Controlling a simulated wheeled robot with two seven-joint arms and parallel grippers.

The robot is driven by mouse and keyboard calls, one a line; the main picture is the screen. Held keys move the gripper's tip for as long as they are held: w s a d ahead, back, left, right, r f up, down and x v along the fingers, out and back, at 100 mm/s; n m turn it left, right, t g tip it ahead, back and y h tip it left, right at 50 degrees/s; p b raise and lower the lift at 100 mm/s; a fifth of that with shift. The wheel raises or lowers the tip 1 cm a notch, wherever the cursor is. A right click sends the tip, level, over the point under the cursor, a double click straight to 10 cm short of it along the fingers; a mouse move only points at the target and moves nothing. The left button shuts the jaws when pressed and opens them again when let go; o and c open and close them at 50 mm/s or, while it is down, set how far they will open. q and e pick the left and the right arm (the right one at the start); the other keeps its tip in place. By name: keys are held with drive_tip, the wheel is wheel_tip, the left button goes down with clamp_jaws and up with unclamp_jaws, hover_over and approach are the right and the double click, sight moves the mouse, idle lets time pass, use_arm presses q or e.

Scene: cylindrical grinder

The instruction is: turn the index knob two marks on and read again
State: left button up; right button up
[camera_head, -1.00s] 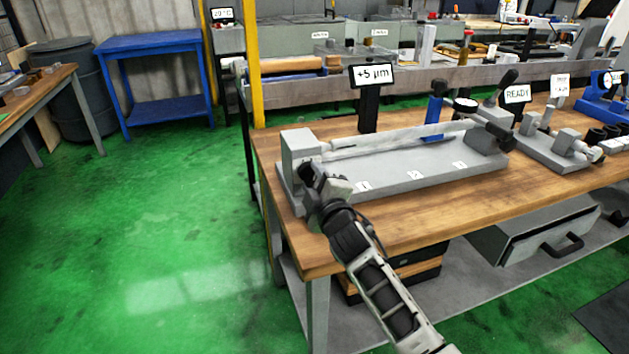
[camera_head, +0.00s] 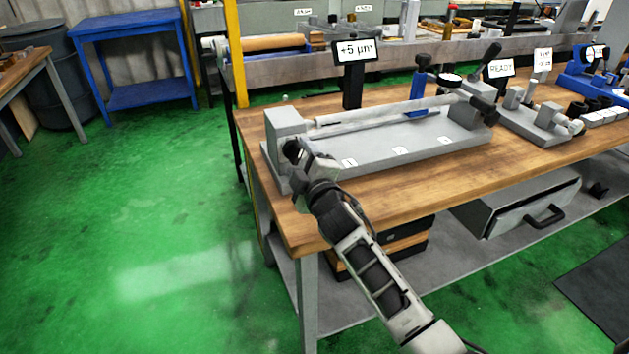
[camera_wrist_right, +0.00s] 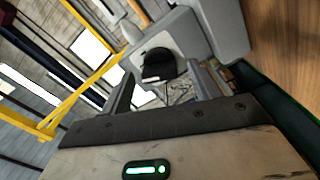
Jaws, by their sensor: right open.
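The grey bench fixture (camera_head: 370,160) stands on the wooden bench, with a long pale bar (camera_head: 380,115) between its end blocks and marks 1, 2 and 3 along its base. A black round knob (camera_wrist_right: 159,64) shows on a grey block in the right wrist view. My right gripper (camera_head: 308,163) is at the fixture's left end block (camera_head: 287,125). Its open fingers stand either side of the knob in the wrist view (camera_wrist_right: 165,82); contact cannot be told. The knob's marks are not readable. The display (camera_head: 355,51) reads +5 µm. My left gripper is out of view.
A dial gauge (camera_head: 450,80) on a blue stand (camera_head: 419,92) is behind the bar. A READY sign (camera_head: 500,68) and a smaller fixture (camera_head: 535,120) are to the right. The green floor at left is clear.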

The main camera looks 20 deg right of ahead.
drive_tip(key=s, duration=1.5)
drive_tip(key=shift+d, duration=0.2)
drive_tip(key=s+a+f+m+g+y, duration=0.1)
drive_tip(key=s+a+f+m+g, duration=0.1)
drive_tip(key=s+f+m, duration=0.3)
drive_tip(key=s+a+f+m+g+y, duration=0.1)
drive_tip(key=s+f+m+g, duration=0.4)
drive_tip(key=s+f, duration=0.7)
drive_tip(key=shift+s+a+f+m+y, duration=0.25)
drive_tip(key=shift+a+f+m+y, duration=0.05)
drive_tip(key=shift+a+f+m, duration=0.45)
drive_tip(key=shift+d, duration=0.1)
